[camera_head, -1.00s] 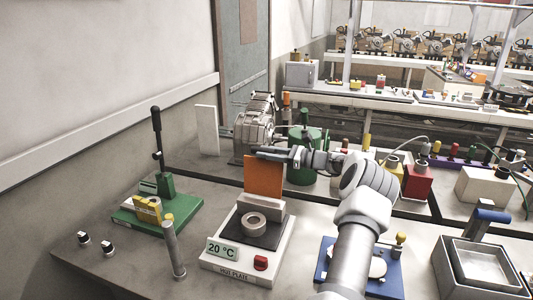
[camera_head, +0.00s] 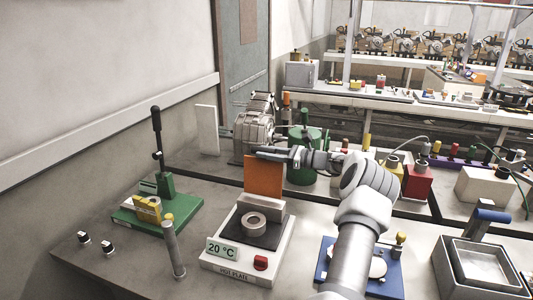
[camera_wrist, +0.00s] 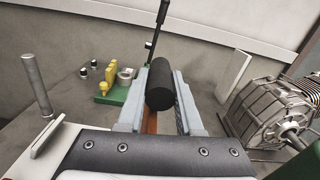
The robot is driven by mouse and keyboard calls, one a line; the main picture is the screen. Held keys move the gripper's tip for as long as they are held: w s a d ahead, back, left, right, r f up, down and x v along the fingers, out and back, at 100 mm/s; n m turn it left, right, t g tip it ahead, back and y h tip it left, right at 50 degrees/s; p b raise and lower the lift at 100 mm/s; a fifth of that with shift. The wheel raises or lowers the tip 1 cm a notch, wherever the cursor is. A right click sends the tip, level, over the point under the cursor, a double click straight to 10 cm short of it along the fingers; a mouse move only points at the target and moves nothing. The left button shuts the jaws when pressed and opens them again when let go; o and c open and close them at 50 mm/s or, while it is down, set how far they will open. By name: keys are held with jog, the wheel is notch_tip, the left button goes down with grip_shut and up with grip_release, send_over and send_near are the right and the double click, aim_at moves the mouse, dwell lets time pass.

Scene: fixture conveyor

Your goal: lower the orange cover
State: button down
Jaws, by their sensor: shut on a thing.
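The orange cover (camera_head: 263,176) stands upright at the back of the hot plate (camera_head: 215,264), behind the grey ring (camera_head: 254,224) on its dark surface. My gripper (camera_head: 262,153) is at the cover's top edge. In the wrist view, my gripper (camera_wrist: 161,107) is shut on a black cylindrical handle (camera_wrist: 161,84), which lies between its two grey fingers. A strip of the orange cover (camera_wrist: 151,121) shows below the handle.
A green lever fixture (camera_head: 180,208) and a grey post (camera_head: 174,250) stand to the left. A motor (camera_head: 256,125) and a green cylinder (camera_head: 303,160) are behind the cover. A blue-based fixture (camera_head: 330,268) is at the right.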

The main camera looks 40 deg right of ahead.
jog(key=shift+s, duration=0.1)
jog(key=s+a+f+n+b, duration=0.3)
jog(key=a+n+b, duration=0.2)
jog(key=a+b, duration=0.1)
jog(key=s+a+f+n+b, duration=0.25)
jog(key=a+n+b, duration=0.2)
jog(key=b, duration=0.25)
jog(key=s+a+f+n+b, duration=0.1)
jog(key=a+f+n+b, duration=0.1)
jog(key=f+b, duration=0.1)
jog(key=s+a+f+n+b, duration=0.1)
jog(key=a+f+n+b, duration=0.1)
jog(key=b, duration=0.4)
jog(key=s+a+f+n+b, duration=0.1)
jog(key=a+f+n+b, duration=0.1)
jog(key=f+n+b, duration=0.2)
jog(key=shift+f+b, duration=0.6)
jog(key=shift+b, duration=0.15)
jog(key=shift+a+f+b, duration=0.1)
jog(key=shift+f+b, duration=0.75)
jog(key=shift+b, duration=0.05)
jog(key=shift+f, duration=0.1)
jog(key=c, duration=0.6)
grip_release()
